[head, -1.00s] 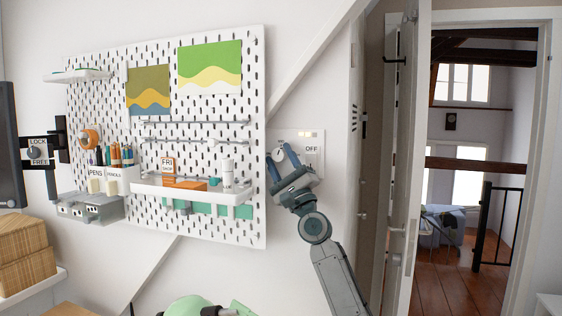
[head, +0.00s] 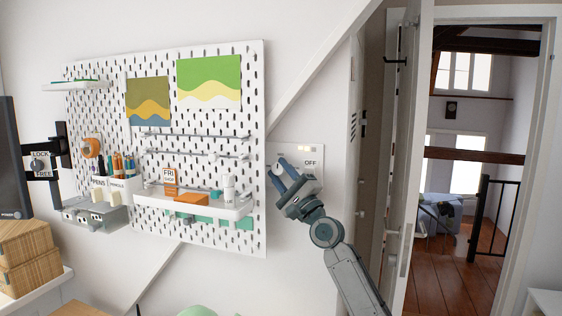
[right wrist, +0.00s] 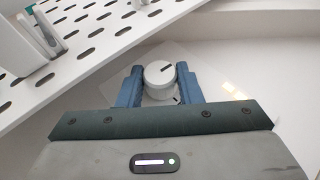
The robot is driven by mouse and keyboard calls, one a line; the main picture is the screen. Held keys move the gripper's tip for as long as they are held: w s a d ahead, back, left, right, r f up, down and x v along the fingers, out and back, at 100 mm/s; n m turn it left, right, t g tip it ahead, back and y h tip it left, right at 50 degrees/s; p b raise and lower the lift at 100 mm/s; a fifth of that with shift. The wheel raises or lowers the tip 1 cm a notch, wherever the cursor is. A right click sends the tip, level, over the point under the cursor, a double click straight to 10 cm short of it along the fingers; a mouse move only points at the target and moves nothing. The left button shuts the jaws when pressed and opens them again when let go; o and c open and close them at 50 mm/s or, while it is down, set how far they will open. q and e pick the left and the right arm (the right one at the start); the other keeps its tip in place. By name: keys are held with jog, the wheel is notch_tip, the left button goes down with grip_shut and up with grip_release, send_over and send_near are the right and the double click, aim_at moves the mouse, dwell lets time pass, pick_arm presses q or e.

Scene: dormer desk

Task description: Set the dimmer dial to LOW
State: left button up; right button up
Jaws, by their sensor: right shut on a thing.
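The dimmer dial (right wrist: 160,73) is a round white knob with a dark pointer line on a pale square wall plate (head: 313,177). In the right wrist view it sits between the two blue fingers of my right gripper (right wrist: 160,84), which is shut on it. The pointer line slants toward the upper right there. In the head view my right gripper (head: 287,174) reaches the plate from below and hides most of the dial. The word OFF (head: 310,163) shows on the plate, with small indicator lights above it. A LOW mark cannot be read. My left gripper is not in view.
A white pegboard (head: 200,130) with a shelf (head: 190,206) and pen cups stands close to the left of the plate. A door frame and open door (head: 410,150) stand to the right. Bare wall lies below the plate.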

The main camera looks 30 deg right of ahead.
dwell(0.4)
jog(key=o, duration=1)
jog(key=p+v, duration=0.1)
jog(key=v, duration=1)
jog(key=shift+r, duration=0.1)
